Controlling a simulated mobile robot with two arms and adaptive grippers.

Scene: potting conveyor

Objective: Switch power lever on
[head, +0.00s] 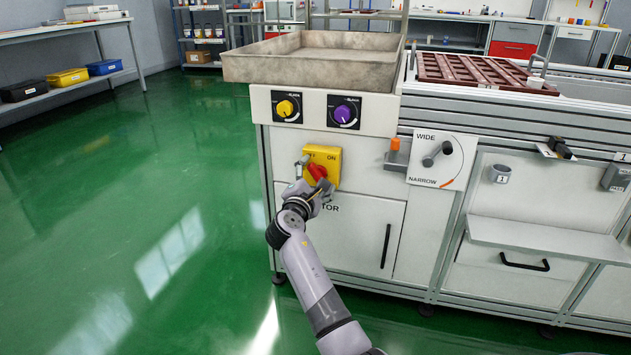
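The red power lever (317,172) sits on a yellow switch plate (332,160) on the front of the white machine, below two knobs. "ON" is printed at the plate's upper right; part of the plate is hidden by my gripper. The lever looks tilted, its handle toward the upper left. My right gripper (313,178) is at the lever, its fingers spread to either side of it. I cannot tell whether they touch it. My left gripper is not in view.
A yellow knob (287,107) and a purple knob (344,112) are above the switch. An orange-topped part (395,146) and a WIDE/NARROW dial (440,158) are to the right. A cabinet door (350,235) is below. The green floor (130,220) at left is clear.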

